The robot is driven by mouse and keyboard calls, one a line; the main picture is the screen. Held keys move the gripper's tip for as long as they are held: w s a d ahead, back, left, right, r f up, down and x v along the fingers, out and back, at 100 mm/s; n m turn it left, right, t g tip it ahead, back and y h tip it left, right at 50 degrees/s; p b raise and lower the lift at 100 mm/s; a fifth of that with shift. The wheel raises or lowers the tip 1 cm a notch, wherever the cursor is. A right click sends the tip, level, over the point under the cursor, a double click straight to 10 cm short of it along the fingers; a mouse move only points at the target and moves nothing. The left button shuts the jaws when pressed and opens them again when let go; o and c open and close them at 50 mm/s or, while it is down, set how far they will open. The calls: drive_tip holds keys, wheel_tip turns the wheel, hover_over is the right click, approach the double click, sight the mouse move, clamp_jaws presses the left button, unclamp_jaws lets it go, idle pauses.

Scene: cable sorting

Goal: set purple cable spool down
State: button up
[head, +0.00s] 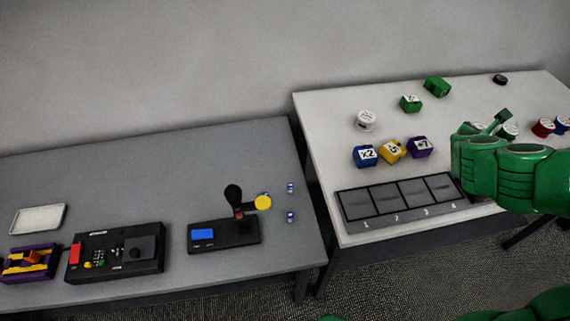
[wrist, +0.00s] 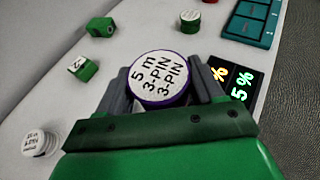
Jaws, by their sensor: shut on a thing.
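The purple cable spool (wrist: 158,82) has a white top label reading 5 m, 3-PIN, 3-PIN, and a thin purple rim. In the wrist view my gripper (wrist: 165,98) is shut on it, with a grey finger on each side. In the head view my green arm (head: 510,165) hides the spool and the fingertips over the right part of the white table (head: 330,130). I cannot tell whether the spool touches a surface. A dark panel (wrist: 236,92) with lit digits lies just right of the gripper in the wrist view.
A dark tray (head: 350,222) with several numbered, empty compartments lies at the table's front. Blue (head: 365,156), yellow (head: 392,151) and purple (head: 419,147) boxes stand behind it. Also there are a white spool (head: 366,121), green boxes (head: 411,104) and a red spool (head: 542,128).

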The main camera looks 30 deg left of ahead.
drive_tip(key=s+a+f+n+y, duration=0.1)
drive_tip(key=a+n+y, duration=0.1)
drive_tip(key=a, duration=0.9)
drive_tip(key=s+a+f+n+g+y, duration=0.1)
drive_tip(key=s+a+n+y, duration=0.1)
drive_tip(key=a, duration=0.8)
drive_tip(key=s+a+f+n+g+y, duration=0.1)
drive_tip(key=a+n+y, duration=0.3)
drive_tip(key=a, duration=0.7)
drive_tip(key=shift+s+a+f+y, duration=0.3)
drive_tip(key=shift+s+y, duration=0.1)
drive_tip(key=shift+y, duration=0.3)
drive_tip(key=s+a+f+n+g+y, duration=0.1)
drive_tip(key=s+a, duration=0.2)
drive_tip(key=a, duration=0.1)
drive_tip(key=s+a+f+n+g+y, duration=0.1)
drive_tip(key=s+a+n, duration=0.1)
drive_tip(key=a, duration=0.3)
drive_tip(key=s+a+f+n+g+y, duration=0.1)
drive_tip(key=s+a+f, duration=0.1)
drive_tip(key=s+a, duration=0.2)
drive_tip(key=shift+s+a+n+g+y, duration=0.25)
drive_tip(key=shift+s+n+g+y, duration=0.15)
drive_tip(key=shift+s, duration=0.1)
drive_tip(key=n+g+y, duration=0.2)
drive_tip(key=n+g, duration=0.3)
hover_over(250, 174)
wheel_tip(250, 174, down, 7)
drive_tip(key=shift+f, duration=4.55)
drive_tip(key=shift+f, duration=0.15)
